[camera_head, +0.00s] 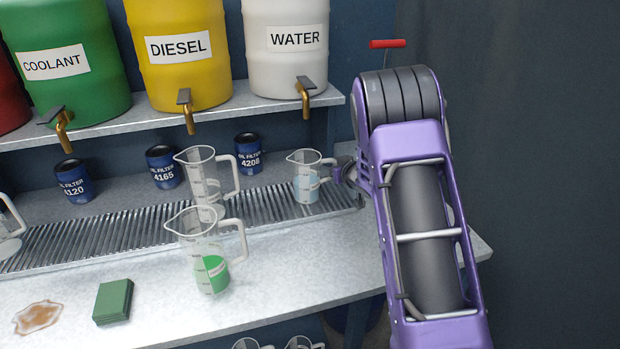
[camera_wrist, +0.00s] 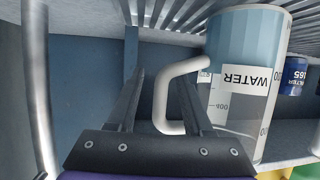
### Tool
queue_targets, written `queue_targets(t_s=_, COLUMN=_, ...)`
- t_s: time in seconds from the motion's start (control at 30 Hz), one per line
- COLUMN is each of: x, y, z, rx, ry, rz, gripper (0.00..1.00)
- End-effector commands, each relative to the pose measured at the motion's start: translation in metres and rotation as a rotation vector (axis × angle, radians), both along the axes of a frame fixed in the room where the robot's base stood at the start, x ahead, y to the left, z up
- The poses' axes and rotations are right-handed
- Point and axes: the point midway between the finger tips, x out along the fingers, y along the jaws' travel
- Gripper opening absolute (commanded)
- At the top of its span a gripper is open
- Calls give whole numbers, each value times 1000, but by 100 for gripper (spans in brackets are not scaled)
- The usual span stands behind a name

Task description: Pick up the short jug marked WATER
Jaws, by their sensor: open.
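The short jug marked WATER (camera_wrist: 243,78) is clear with pale blue liquid. It fills the right of the wrist view, which looks upside down, so its white label reads inverted. In the head view the short jug (camera_head: 306,186) stands on the right end of the metal grating, its handle towards my gripper (camera_head: 340,173). My gripper is open and empty. In the wrist view, its fingers (camera_wrist: 161,75) lie to either side of the white handle (camera_wrist: 160,100), the right one seemingly within the handle's loop. I cannot tell whether they touch it.
A tall clear jug (camera_head: 200,170) stands left on the grating (camera_head: 120,228); a jug with green liquid (camera_head: 211,275) stands in front. Blue oil filters (camera_head: 248,153) line the back. Above, a shelf carries a WATER drum (camera_head: 287,60) with a brass tap (camera_head: 305,95).

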Motion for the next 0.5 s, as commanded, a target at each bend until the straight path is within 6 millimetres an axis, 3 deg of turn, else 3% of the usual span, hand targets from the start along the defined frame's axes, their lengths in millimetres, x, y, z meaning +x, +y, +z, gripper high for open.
queue_targets(t_s=0.23, x=2, y=0, z=-1, rx=0, ry=0, rz=0, gripper=51)
queue_targets(t_s=0.5, x=2, y=1, z=-1, rx=0, ry=0, rz=0, gripper=4)
